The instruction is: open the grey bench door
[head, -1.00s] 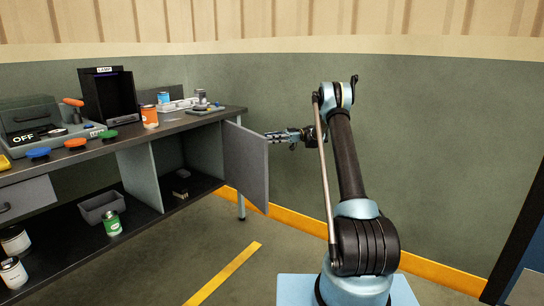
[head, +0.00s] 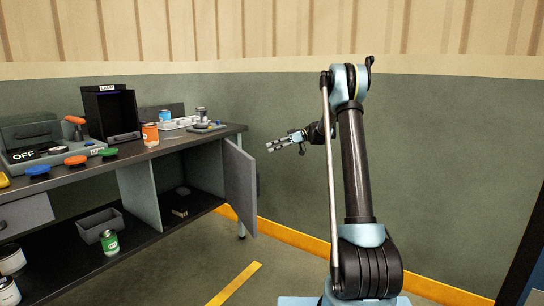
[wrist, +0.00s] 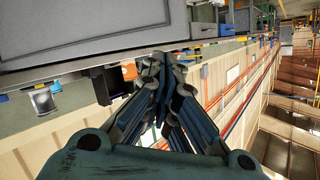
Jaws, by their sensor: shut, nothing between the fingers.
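The grey bench door (head: 239,186) stands open at the right end of the bench. It swings out from its hinge side at the cabinet, and the compartment behind it shows. My gripper (head: 270,147) is to the right of the door, near the height of its upper part, with a visible gap between them. In the wrist view my gripper (wrist: 157,66) has its fingers together with nothing between them. A grey panel fills the upper left of that view; I cannot tell whether it is the door.
The dark bench top (head: 185,141) carries a lamp box (head: 110,113), an orange can (head: 150,134) and coloured knobs. A grey bin (head: 100,226) and green can (head: 110,242) stand on the lower shelf. Floor right of the door is clear up to the green wall (head: 450,170).

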